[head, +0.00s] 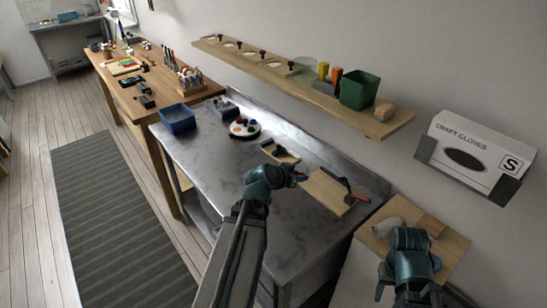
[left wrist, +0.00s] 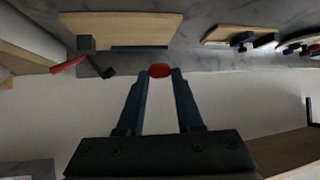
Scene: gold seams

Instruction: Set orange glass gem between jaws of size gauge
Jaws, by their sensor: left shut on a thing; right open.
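My left gripper (head: 297,174) is shut on the orange glass gem (left wrist: 160,70), which shows orange-red between its fingertips in the left wrist view. It holds the gem above the metal bench. What looks like the size gauge (head: 281,152) is a small wooden base with dark jaws, lying beyond the gripper on the bench; it also shows at the upper right of the left wrist view (left wrist: 245,38). The left arm partly covers the bench near it. My right gripper (head: 410,240) is open at the lower right; its fingers are largely hidden.
A wooden board (head: 325,192) with a red-handled tool (head: 356,197) lies right of the left gripper. A white dish (head: 245,127) of coloured gems and a blue bin (head: 177,118) stand left. A shelf (head: 300,83) overhangs the back. The bench's front left is clear.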

